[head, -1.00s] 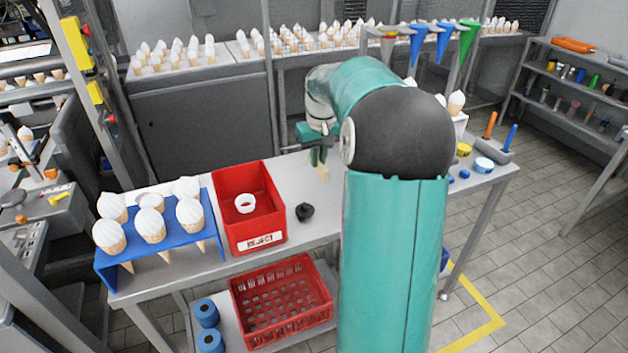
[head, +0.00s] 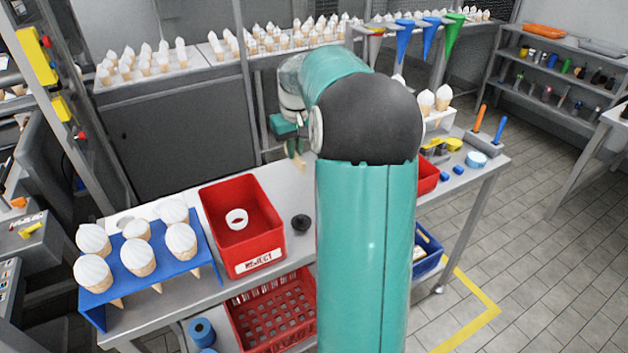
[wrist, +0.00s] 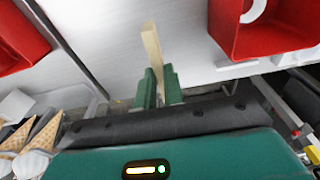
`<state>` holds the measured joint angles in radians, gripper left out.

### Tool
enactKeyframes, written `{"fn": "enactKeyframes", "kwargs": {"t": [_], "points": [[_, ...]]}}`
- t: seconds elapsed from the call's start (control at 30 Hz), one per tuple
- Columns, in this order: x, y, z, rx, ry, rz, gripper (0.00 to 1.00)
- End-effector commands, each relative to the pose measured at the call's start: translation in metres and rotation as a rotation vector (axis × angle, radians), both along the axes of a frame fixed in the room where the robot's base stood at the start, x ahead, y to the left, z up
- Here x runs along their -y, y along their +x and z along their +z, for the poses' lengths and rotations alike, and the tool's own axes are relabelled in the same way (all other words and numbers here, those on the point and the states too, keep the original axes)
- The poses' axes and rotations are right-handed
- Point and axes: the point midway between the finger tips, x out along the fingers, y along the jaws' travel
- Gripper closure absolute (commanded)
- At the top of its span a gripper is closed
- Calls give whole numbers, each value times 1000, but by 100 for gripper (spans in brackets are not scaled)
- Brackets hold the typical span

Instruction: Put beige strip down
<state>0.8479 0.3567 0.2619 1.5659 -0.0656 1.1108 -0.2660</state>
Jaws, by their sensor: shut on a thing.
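The beige strip (wrist: 152,50) is a thin, straight piece held between the two green fingers of my gripper (wrist: 159,88) in the wrist view. It points away from the gripper, over the pale table top (wrist: 120,20). In the head view, my gripper (head: 293,150) is near the back edge of the table, and the strip (head: 300,163) shows as a small beige piece below the fingertips. I cannot tell from these views whether the strip's end touches the table.
A blue rack of cones (head: 150,262) is at the left end. Another red bin (head: 427,176) stands right of my arm.

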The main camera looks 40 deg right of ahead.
Motion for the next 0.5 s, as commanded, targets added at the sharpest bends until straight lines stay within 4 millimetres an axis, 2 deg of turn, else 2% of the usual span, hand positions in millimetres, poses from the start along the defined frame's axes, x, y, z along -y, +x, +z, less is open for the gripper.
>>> {"fn": "enactKeyframes", "kwargs": {"t": [0.07, 0.37, 0.5], "points": [[8, 7, -10, -4, 7, 7, 100], [73, 21, -40, -2, 7, 8, 100], [95, 25, -64, -3, 8, 8, 100]]}}
